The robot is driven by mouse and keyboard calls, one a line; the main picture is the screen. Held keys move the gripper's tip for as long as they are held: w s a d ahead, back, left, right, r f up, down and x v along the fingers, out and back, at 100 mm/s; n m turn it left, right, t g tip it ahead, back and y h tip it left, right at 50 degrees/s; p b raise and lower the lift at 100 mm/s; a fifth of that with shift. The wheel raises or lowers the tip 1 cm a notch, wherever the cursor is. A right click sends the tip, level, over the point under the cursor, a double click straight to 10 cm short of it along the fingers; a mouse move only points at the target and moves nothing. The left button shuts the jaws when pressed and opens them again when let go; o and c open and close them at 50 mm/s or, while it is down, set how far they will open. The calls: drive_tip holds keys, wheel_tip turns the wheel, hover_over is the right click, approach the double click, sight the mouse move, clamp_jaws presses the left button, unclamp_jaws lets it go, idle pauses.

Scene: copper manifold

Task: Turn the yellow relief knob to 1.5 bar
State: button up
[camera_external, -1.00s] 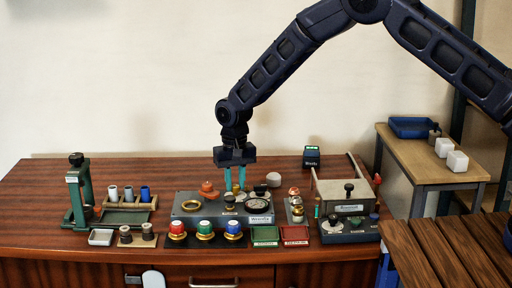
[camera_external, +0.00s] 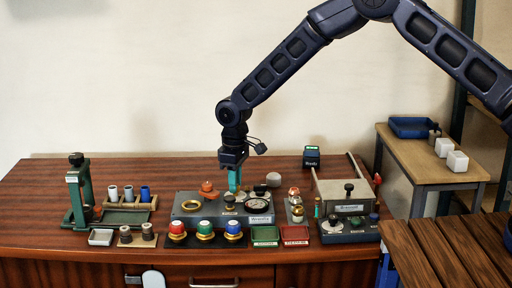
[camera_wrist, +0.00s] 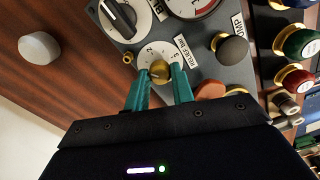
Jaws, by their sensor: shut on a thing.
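The yellow relief knob (camera_wrist: 159,70) sits at the middle of a small white numbered dial (camera_wrist: 150,54) labelled for relief in bar. My gripper (camera_wrist: 158,78) has its two teal fingers on either side of the knob, shut on it. In the external view my gripper (camera_external: 234,183) points straight down over the dark grey manifold panel (camera_external: 186,198), and its fingers hide the knob. A "2" and a "3" can be made out on the dial. Which mark the knob points at is too small to tell.
Close around the knob are a black selector (camera_wrist: 118,15), a pressure gauge (camera_wrist: 192,5), a dark pump button (camera_wrist: 230,48) and an orange knob (camera_wrist: 210,90). Red (camera_external: 177,228), green (camera_external: 205,228) and blue (camera_external: 233,227) valve knobs stand in front of the panel.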

drive_tip(key=shift+n, duration=0.7)
drive_tip(key=o, duration=1)
drive_tip(key=shift+r, duration=0.1)
wheel_tip(320, 180, up, 11)
drive_tip(key=shift+f, duration=0.2)
